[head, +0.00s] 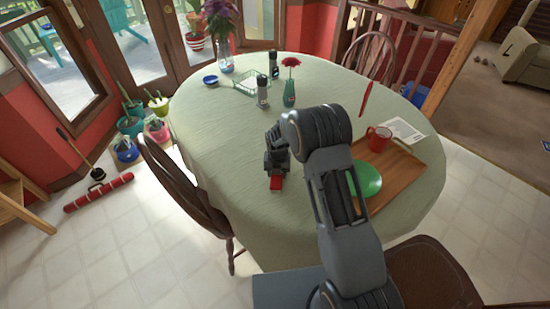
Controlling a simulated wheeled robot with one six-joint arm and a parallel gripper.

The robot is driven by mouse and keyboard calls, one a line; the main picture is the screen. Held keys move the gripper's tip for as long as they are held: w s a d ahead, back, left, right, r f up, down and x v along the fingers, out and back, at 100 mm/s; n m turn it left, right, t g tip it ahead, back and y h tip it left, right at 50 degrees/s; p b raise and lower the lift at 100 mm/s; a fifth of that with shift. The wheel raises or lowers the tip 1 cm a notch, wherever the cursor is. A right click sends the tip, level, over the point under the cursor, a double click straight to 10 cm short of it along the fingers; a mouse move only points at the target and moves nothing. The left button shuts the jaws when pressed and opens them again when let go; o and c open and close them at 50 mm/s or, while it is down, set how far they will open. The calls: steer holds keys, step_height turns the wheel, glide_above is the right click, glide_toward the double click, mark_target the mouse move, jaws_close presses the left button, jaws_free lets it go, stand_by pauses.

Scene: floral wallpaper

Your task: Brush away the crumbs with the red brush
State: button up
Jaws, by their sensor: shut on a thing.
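My gripper (275,168) is low over the left front part of the table, pointing toward the front edge. It is shut on a small red thing (276,184), which looks like the red brush. Only its red end shows below the jaws; the rest is hidden by the gripper. I cannot tell whether it touches the cloth. The table (215,125) has a pale green cloth. I cannot make out any crumbs; they may be too small or hidden by my arm.
Right of my arm, a wooden tray (400,172) bears a green plate (370,180) and red mug (378,139). Behind the gripper stand a flower vase (289,98) and a dark-topped shaker (263,92). A chair (185,185) stands at left. The cloth left of the gripper is clear.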

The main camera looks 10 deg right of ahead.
steer(key=shift+w+a+r+p, duration=0.1)
steer(key=shift+a+r+p, duration=0.1)
steer(key=shift+r+p, duration=0.15)
step_height(320, 180, up, 3)
steer(key=shift+d+f+p, duration=0.15)
steer(key=shift+p, duration=0.3)
steer(key=shift+r+p, duration=0.4)
steer(key=shift+r, duration=0.3)
steer(key=shift+r+p, duration=0.95)
steer(key=shift+r, duration=0.8)
steer(key=shift+f, duration=0.1)
